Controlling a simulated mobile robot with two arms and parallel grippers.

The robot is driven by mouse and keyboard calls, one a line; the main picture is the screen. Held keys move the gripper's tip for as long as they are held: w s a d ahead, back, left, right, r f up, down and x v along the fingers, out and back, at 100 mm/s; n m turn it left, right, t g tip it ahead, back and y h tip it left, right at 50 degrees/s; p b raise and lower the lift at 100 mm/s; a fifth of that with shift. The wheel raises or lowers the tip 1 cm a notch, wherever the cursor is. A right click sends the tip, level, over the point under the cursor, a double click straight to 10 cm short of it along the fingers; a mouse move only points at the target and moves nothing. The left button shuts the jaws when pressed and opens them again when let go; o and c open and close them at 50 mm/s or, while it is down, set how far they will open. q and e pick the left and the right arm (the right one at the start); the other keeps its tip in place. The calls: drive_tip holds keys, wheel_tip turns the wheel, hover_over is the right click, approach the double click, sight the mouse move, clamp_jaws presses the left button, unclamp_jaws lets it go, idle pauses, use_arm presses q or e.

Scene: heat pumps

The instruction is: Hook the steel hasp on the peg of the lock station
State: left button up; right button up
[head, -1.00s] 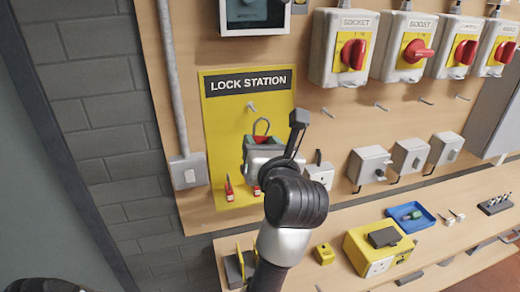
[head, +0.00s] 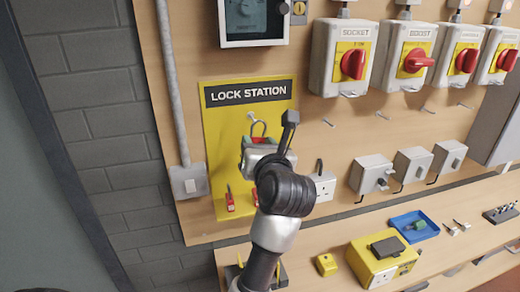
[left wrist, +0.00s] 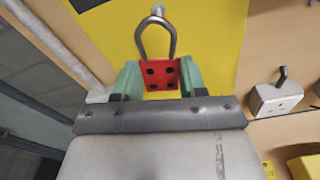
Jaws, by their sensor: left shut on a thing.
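The steel hasp (left wrist: 158,75) has a red body with dark holes and a grey steel loop standing up from it. My left gripper (head: 259,143) is shut on its red body between green finger pads, in front of the yellow lock station board (head: 226,122). The hasp's loop also shows in the head view (head: 265,127). The peg (head: 251,117) sticks out of the board under the LOCK STATION label. In the left wrist view the peg (left wrist: 158,11) appears right at the top of the loop. I cannot tell whether they touch. My right gripper is out of view.
Red padlocks (head: 230,201) hang low on the board, left of my arm. A grey conduit with a switch box (head: 189,183) runs along the left. A white socket (head: 322,186) is to the right. The bench below holds a yellow box (head: 378,262) and a blue tray (head: 414,226).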

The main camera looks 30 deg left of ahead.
use_arm(q)
drive_tip(key=shift+f+b+x, duration=0.15)
drive_tip(key=shift+f+x, duration=0.05)
drive_tip(key=shift+x, duration=1.05)
drive_tip(key=shift+f+b+x, duration=0.15)
drive_tip(key=shift+f+x, duration=0.05)
drive_tip(key=shift+x, duration=1.1)
drive_tip(key=o, duration=1)
